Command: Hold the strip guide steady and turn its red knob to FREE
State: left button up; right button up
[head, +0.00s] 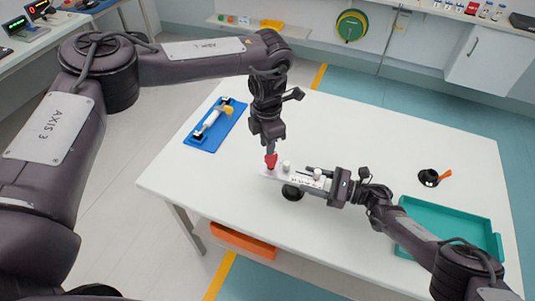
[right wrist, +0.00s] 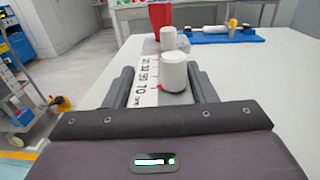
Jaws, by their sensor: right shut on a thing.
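The strip guide (head: 276,174) is a pale bar with white rollers and a dark round part below it, near the middle of the white table. Its scale marks and white roller (right wrist: 174,72) show in the right wrist view. My right gripper (head: 316,180) is shut on the guide's near end, with one finger along each side. The red knob (head: 271,161) is at the guide's far end and also shows in the right wrist view (right wrist: 160,16). My left gripper (head: 269,146) points down directly over the knob; its fingertips are too small to tell whether they grip it.
A blue tray (head: 199,145) with a white roller-like tool lies at the table's back left. A teal tray (head: 455,222) is at the right, with a black round item (head: 428,178) with an orange part behind it. An orange bin (head: 243,241) sits below the table's front edge.

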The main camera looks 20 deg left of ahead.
pick_arm(q)
jog(key=shift+r, duration=2.2)
pick_arm(e)
jog(key=o, duration=1.3)
